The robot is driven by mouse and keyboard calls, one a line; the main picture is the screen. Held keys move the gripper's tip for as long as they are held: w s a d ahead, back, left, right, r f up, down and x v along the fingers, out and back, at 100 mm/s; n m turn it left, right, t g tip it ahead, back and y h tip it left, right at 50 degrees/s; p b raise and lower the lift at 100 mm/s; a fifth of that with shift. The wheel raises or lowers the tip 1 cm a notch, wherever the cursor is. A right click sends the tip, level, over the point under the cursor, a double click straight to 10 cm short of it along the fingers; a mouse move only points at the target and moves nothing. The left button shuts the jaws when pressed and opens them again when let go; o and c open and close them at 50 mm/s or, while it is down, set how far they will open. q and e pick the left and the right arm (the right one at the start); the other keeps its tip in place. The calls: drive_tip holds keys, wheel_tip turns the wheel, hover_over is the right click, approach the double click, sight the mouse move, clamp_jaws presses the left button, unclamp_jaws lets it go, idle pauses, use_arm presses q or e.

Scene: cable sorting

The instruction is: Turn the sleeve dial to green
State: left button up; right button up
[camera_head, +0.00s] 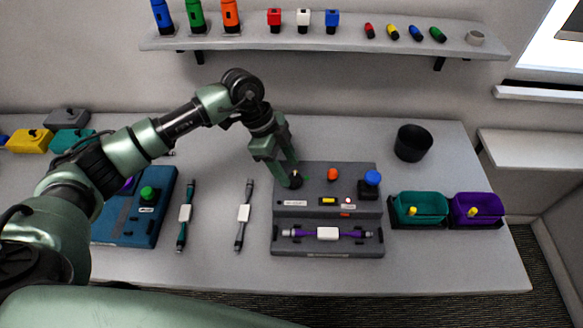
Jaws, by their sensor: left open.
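A grey machine (326,249) stands at the middle of the table. On its top are an orange button (333,174), a blue knob (372,178) and a dark dial (296,180) at the left. A small yellow indicator (328,201) shows on its front. A purple cable with a white tag (328,234) lies in its front slot. My left gripper (289,178) points down at the dial, its open fingers close around or beside it; contact is unclear. The dial is partly hidden by the fingers. My right gripper is not in view.
Two tagged cables (243,214) (185,214) lie left of the machine, beside a blue box with a green button (148,193). Teal (420,209) and purple (477,209) bins and a black cup (412,143) stand right. A shelf (350,42) with coloured items hangs above.

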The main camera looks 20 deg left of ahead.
sight(294, 177)
use_arm(q)
drive_tip(key=shift+w+x, duration=0.1)
drive_tip(key=shift+x, duration=0.65)
drive_tip(key=shift+w+x, duration=0.15)
drive_tip(key=shift+x, duration=0.6)
clamp_jaws()
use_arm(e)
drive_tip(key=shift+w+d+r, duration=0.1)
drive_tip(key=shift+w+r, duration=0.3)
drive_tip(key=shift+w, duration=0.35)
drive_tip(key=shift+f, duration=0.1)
